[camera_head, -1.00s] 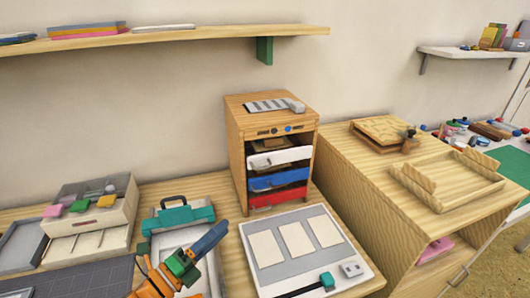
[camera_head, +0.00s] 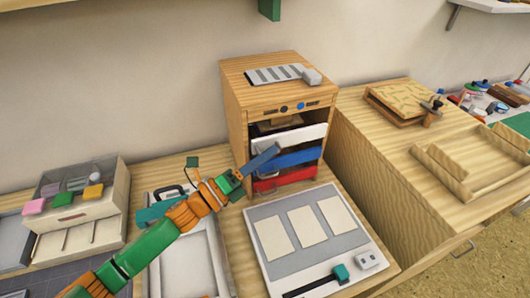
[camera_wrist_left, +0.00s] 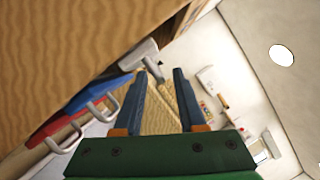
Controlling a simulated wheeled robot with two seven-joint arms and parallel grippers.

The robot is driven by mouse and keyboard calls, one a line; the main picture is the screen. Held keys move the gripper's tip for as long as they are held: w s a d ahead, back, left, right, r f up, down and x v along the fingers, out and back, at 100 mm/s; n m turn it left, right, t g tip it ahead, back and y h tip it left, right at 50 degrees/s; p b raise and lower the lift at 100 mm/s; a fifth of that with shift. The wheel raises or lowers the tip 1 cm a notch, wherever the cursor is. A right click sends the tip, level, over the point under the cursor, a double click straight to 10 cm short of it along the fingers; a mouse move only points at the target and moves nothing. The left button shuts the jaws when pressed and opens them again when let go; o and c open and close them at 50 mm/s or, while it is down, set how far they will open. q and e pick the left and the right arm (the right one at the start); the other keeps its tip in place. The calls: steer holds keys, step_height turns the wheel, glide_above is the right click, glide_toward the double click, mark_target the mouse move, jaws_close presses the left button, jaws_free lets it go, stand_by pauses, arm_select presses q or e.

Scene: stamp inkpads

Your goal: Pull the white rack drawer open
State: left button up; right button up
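The wooden rack (camera_head: 236,120) stands on the table with a white drawer (camera_head: 302,137), a blue drawer (camera_head: 308,155) and a red drawer (camera_head: 285,178) stacked in its front. My left gripper (camera_head: 272,153) reaches up from the left to the rack's front and covers the left part of the drawers. In the left wrist view its two blue fingers (camera_wrist_left: 158,70) are apart. The white drawer (camera_wrist_left: 138,54) is at the fingertips there, and its handle (camera_wrist_left: 153,68) shows between them. Whether a finger touches it, I cannot tell. The blue drawer's handle (camera_wrist_left: 104,106) lies left of the fingers.
A white board with three pale sheets (camera_head: 270,200) lies in front of the rack. A pale drawer box (camera_head: 110,205) with coloured blocks stands at left. A wooden cabinet (camera_head: 365,150) with a wooden tray stands close at the rack's right.

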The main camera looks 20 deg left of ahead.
arm_select(q)
steer(key=shift+s+r, duration=0.1)
steer(key=shift+c, duration=0.5)
jaws_close()
steer(key=shift+r, duration=0.1)
stand_by(0.8)
